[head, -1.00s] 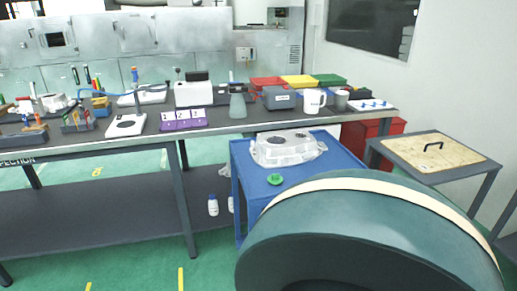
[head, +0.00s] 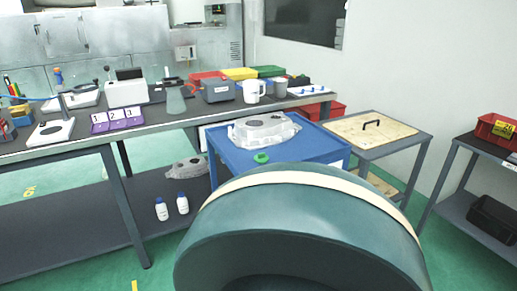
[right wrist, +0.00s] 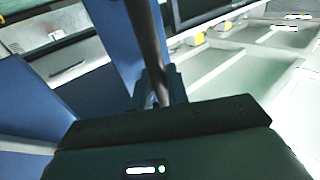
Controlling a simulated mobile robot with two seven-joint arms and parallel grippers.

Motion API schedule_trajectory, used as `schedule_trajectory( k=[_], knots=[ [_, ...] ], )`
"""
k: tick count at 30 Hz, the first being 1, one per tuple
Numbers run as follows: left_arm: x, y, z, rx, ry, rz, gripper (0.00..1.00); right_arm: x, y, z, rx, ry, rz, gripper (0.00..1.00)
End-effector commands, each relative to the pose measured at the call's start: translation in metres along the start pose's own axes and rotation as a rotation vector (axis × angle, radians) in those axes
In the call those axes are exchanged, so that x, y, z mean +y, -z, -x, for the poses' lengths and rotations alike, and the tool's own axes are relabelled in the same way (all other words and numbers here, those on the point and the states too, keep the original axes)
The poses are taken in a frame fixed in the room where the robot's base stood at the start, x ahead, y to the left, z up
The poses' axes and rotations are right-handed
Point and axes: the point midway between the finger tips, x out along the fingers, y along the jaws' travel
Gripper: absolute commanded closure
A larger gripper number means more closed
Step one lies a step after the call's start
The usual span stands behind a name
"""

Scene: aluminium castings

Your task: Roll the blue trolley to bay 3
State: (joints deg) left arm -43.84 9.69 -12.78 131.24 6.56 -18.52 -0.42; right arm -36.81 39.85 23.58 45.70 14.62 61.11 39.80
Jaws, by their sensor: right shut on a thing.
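The blue trolley (head: 225,157) stands in front of the bench's right end. A pale grey casting (head: 265,128) and a small green round part (head: 261,157) are on its top. My right gripper (right wrist: 163,98) is shut on a dark bar (right wrist: 145,45), apparently the trolley's handle; blue panels (right wrist: 125,30) show beside it. In the head view a large teal part of my own body hides the trolley's near side and my right gripper. My left gripper is not in view. No floor mark readable as bay 3 shows.
The long bench (head: 100,143) runs along the left, with bottles (head: 162,209) on its lower shelf. A wood-topped table (head: 375,133) stands close right of the trolley. A dark shelf unit (head: 480,147) is at far right. Green floor (head: 440,265) shows between them.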

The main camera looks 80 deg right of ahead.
Motion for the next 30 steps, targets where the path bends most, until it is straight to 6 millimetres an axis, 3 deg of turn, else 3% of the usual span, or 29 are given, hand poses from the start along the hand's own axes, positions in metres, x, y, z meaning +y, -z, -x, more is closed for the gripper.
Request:
schedule_trajectory(
  k=[8, 9, 15, 24, 30],
  knots=[
    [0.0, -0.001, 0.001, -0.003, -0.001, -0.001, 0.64, 0.002, 0.003, -0.002, 0.005, -0.003, 0.001, 1.0],
    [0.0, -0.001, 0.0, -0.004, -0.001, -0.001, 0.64, 0.002, 0.003, -0.002, 0.005, -0.003, 0.001, 0.81],
    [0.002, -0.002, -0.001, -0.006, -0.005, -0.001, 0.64, 0.001, 0.001, -0.001, 0.003, -0.002, 0.001, 0.65],
    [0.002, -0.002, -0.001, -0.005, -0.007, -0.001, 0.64, 0.0, 0.0, 0.003, 0.0, -0.001, 0.0, 0.65],
    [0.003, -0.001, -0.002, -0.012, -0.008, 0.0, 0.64, 0.001, 0.0, 0.034, -0.002, -0.003, 0.0, 0.65]
  ],
)
